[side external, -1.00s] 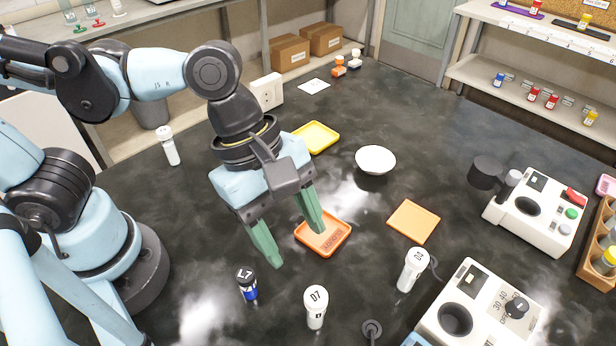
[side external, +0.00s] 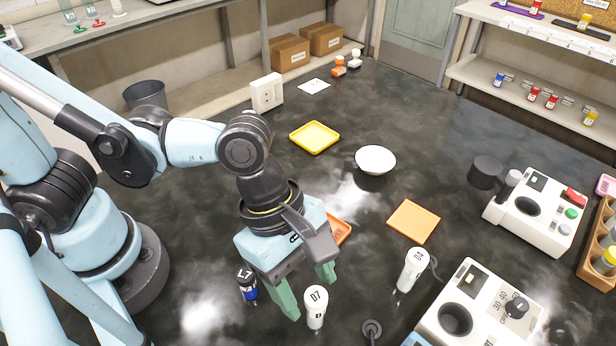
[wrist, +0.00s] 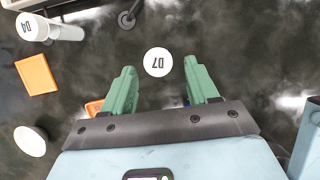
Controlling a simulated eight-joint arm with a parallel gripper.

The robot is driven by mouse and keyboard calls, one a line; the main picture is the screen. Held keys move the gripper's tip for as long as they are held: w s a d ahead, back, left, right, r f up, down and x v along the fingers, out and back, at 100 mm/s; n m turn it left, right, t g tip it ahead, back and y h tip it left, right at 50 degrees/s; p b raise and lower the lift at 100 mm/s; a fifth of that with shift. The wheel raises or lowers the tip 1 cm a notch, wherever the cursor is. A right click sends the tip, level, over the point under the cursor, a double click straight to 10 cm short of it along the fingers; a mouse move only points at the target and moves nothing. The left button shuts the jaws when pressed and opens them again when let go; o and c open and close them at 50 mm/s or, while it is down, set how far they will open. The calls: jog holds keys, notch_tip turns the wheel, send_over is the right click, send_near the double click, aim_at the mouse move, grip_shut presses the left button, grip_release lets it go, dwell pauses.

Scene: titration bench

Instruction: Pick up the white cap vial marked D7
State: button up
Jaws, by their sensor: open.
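The white cap vial marked D7 (side external: 316,307) stands upright on the dark bench in the side view. In the wrist view its white cap (wrist: 158,62) lies just past and between the two green fingertips. My gripper (side external: 308,292) is open and empty, its fingers pointing down close behind the vial; the wrist view shows the gripper (wrist: 163,80) with its fingers spread wide. Whether a finger touches the vial cannot be told.
A blue vial marked L7 (side external: 247,284) stands close left of my gripper. Another white cap vial (side external: 412,270) stands to the right, marked D4 in the wrist view (wrist: 32,27). A white device (side external: 480,310) is at front right. An orange tray (side external: 343,232) is partly hidden behind my gripper.

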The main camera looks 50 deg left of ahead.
jog(key=shift+d+x, duration=0.15)
jog(key=shift+x, duration=0.7)
jog(key=shift+d+x, duration=0.15)
jog(key=shift+x, duration=1.6)
jog(key=c, duration=1)
jog(key=shift+r, duration=0.15)
